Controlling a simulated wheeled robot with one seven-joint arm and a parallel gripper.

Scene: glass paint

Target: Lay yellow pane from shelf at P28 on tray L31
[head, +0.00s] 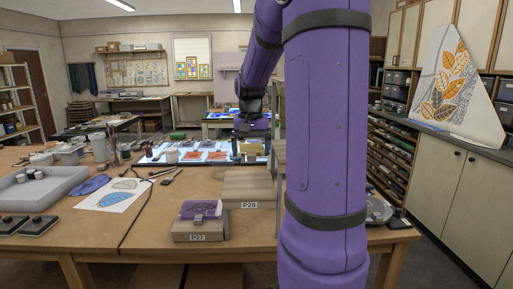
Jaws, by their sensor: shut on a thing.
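My gripper (251,143) is small and dark at the end of my purple arm, over the right end of the lit panel. It is shut on a yellowish pane (254,149), seen small just below the jaws. I cannot tell whether the pane touches anything beneath. The wooden shelf marked P28 (249,205) has a bare visible top. The tray label L31 cannot be read; several trays with panes lie on the glowing panel (146,160), and my arm hides part of its right side.
A wooden block marked P27 (198,238) holds a purple pane (200,209). Tools, pots (68,153) and a grey bin (40,187) fill the left of the table. The front middle has bare wood. A cupboard (440,170) stands at the right.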

